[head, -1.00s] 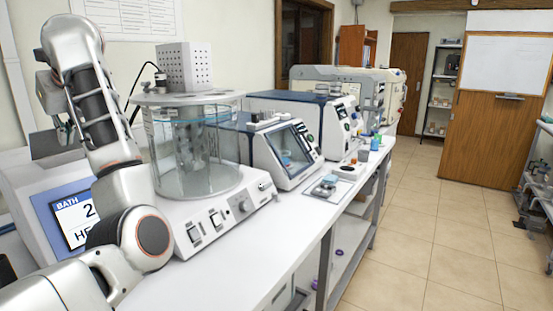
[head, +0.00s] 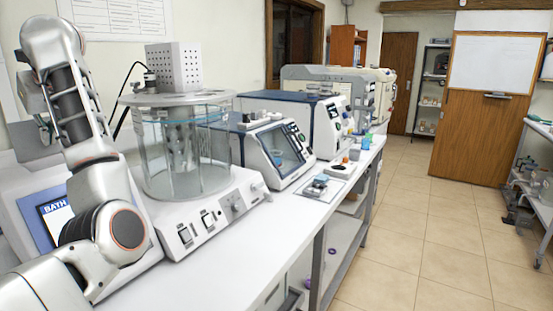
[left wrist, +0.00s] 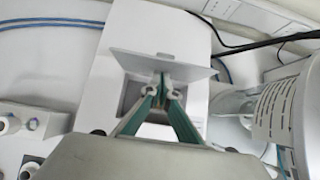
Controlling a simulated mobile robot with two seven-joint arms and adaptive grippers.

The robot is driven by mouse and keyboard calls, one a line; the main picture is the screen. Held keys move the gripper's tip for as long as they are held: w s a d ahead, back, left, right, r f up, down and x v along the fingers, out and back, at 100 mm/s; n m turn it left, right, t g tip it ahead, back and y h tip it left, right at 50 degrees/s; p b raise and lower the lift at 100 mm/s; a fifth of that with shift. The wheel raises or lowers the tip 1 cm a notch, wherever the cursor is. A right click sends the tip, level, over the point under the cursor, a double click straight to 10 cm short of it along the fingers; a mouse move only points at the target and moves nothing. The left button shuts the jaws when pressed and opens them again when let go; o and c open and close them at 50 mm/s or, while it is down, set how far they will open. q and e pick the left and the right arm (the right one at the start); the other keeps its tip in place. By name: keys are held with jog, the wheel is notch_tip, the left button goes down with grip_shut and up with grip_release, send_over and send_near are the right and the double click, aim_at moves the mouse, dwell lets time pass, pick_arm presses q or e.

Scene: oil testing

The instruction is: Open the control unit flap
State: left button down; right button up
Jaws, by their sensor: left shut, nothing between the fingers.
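The control unit (head: 26,218) is a pale box with a blue-framed BATH display, at the left of the bench behind my left arm. In the left wrist view its flap (left wrist: 185,66) is a thin pale grey panel that stands raised over a recess in the box. In the head view it seems to be the grey panel (head: 33,143) above the unit. My left gripper (left wrist: 160,92) has teal fingers. They are shut and empty, with the tips at the flap's lower middle, over the recess. Whether they touch the flap I cannot tell. My right gripper is not in view.
A glass bath (head: 183,165) with a perforated metal box on top stands just right of the unit. More instruments (head: 278,150) line the bench behind it. A black cable (left wrist: 265,42) runs near the flap. The tiled floor (head: 410,240) to the right is clear.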

pick_arm(q)
notch_tip(320, 180, up, 9)
jog(key=a+p, duration=0.1)
jog(key=p, duration=0.6)
jog(key=shift+w, duration=0.3)
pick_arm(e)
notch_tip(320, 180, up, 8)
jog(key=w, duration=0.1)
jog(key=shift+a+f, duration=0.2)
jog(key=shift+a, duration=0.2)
pick_arm(q)
jog(key=shift+a, duration=0.1)
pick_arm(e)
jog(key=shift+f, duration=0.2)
